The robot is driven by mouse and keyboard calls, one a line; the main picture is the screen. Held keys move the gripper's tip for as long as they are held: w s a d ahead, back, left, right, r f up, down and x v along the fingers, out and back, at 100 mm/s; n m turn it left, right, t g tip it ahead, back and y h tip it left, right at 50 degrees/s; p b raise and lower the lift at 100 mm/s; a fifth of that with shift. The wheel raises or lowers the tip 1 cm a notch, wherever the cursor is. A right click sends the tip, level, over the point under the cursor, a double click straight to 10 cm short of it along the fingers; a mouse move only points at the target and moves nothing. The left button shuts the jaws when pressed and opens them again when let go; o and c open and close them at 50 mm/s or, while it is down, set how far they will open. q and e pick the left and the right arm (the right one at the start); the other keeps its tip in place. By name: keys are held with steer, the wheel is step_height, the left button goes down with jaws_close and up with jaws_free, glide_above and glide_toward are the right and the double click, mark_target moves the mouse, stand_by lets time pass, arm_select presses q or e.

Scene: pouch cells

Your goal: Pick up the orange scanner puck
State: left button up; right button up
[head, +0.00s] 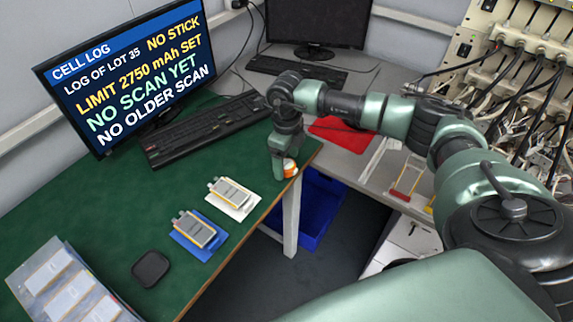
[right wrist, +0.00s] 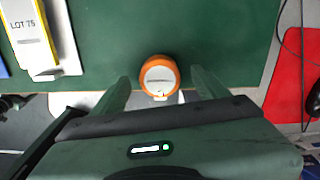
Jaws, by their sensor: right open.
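The orange scanner puck (head: 290,168) sits near the right edge of the green table in the head view, partly hidden by my right gripper. In the right wrist view the puck (right wrist: 158,75) shows as an orange ring with a pale top, close to the table's edge. My right gripper (head: 284,172) points down at the puck. In the right wrist view its two fingers (right wrist: 160,88) are open, one on each side of the puck, with gaps between. My left gripper is not in view.
On the green table (head: 110,215) are a pouch cell on a white card (head: 233,198), another on a blue card (head: 197,235), a black pad (head: 151,269), a tray of cells (head: 65,285), a keyboard (head: 205,129) and a monitor (head: 130,70). A blue bin (head: 318,205) stands below the edge.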

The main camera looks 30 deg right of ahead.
steer(key=shift+f, duration=0.25)
steer(key=c, duration=1.5)
steer(key=shift+c, duration=0.2)
steer(key=shift+r, duration=0.15)
